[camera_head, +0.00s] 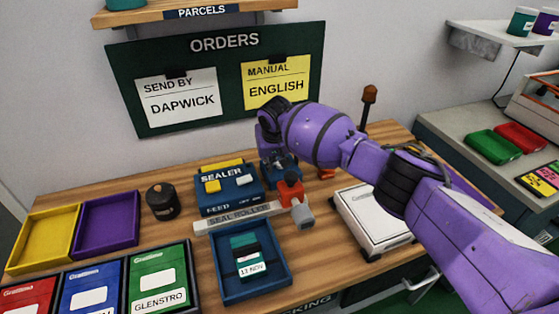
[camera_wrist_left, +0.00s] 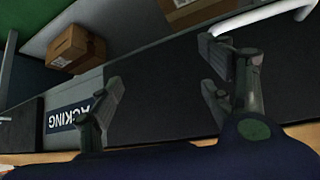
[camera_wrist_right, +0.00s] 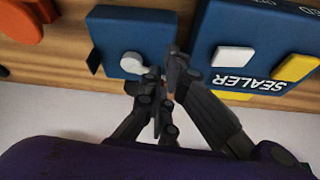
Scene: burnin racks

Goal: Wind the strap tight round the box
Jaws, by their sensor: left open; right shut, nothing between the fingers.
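A flat white box (camera_head: 365,218) with dark corner pieces lies on the right of the wooden bench, partly hidden by my right arm. I cannot make out a strap on it. A small blue block (camera_head: 292,176) stands behind the bench's middle; in the right wrist view this block (camera_wrist_right: 140,28) carries a round white knob (camera_wrist_right: 132,64). My right gripper (camera_wrist_right: 165,80) is shut and empty, its fingertips close to the knob; contact cannot be told. My left gripper (camera_wrist_left: 162,75) is open and empty, in front of the bench's dark side, outside the head view.
A dark round jar (camera_head: 162,201) and yellow and purple trays (camera_head: 107,222) stand left. A cardboard box (camera_wrist_left: 76,48) sits below.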

